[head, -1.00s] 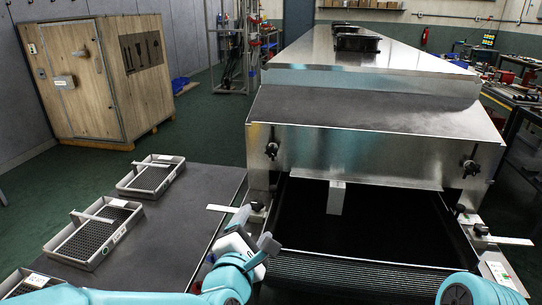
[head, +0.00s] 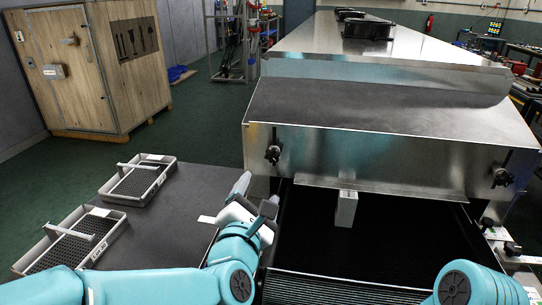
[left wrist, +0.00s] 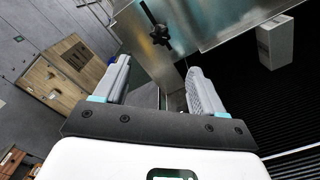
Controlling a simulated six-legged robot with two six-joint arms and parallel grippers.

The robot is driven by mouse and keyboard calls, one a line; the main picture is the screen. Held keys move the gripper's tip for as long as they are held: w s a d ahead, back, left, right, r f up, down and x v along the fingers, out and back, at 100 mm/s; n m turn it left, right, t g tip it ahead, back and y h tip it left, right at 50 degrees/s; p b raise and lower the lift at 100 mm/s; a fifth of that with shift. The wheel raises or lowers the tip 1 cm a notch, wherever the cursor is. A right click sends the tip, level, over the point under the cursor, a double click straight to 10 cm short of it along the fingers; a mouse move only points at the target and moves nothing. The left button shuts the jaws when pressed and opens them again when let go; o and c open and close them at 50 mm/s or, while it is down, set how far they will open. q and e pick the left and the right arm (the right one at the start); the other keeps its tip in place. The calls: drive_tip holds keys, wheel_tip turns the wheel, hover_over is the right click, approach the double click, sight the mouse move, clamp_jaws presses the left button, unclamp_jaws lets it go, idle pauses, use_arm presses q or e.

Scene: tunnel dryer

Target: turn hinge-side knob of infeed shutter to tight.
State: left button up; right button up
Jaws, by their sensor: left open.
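The infeed shutter (head: 330,160) is a shiny metal plate across the dryer mouth. One black knob (head: 273,152) is at its left end and another black knob (head: 502,177) at its right end. I cannot tell which is hinge-side, nor how tight either is. My left gripper (head: 255,195) is open and empty, below and slightly left of the left knob, apart from it. In the left wrist view a black knob (left wrist: 158,33) shows beyond the open fingers (left wrist: 158,72), between and above their tips. My right gripper is out of view.
Two grey trays (head: 125,245) (head: 172,172) lie on the dark table (head: 165,230) at left. A wooden cabinet (head: 90,65) stands behind.

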sight(272, 157)
use_arm(q)
drive_tip(key=w+d, duration=0.1)
drive_tip(key=w, duration=0.3)
drive_tip(key=w+p, duration=0.1)
drive_tip(key=w, duration=0.4)
drive_tip(key=w+d+p, duration=0.1)
drive_tip(key=w, duration=0.3)
drive_tip(key=shift+w+d, duration=0.35)
drive_tip(key=c, duration=1.1)
